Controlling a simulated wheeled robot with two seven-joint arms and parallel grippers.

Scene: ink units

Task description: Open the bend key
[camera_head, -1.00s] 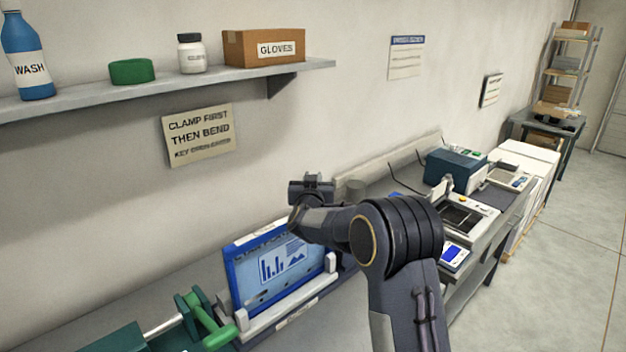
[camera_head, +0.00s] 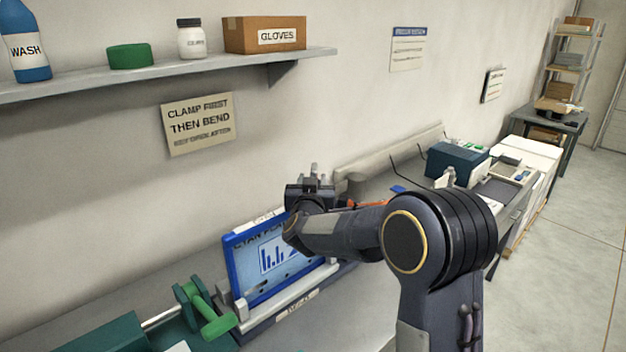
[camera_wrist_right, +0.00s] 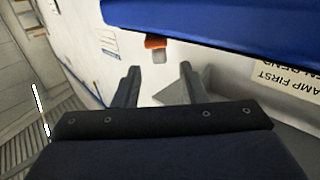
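My right gripper (camera_head: 311,178) is raised beside the top right corner of a blue-framed plate (camera_head: 240,285) in the head view. In the right wrist view its two fingers (camera_wrist_right: 158,72) stand apart with a gap between them. A small orange piece with a grey end (camera_wrist_right: 156,45) shows just beyond that gap, under a large blue edge (camera_wrist_right: 220,22). An orange part (camera_head: 368,204) also shows behind my right arm in the head view; I cannot tell whether it is the same piece. No part is clearly labelled as the bend key. My left gripper is out of view.
A green handle (camera_head: 214,314) on a bench device stands left of the plate. A wall sign (camera_head: 198,122) reads CLAMP FIRST THEN BEND. A shelf (camera_head: 180,76) with bottles and a gloves box runs above. Bench devices (camera_head: 455,160) stand at right.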

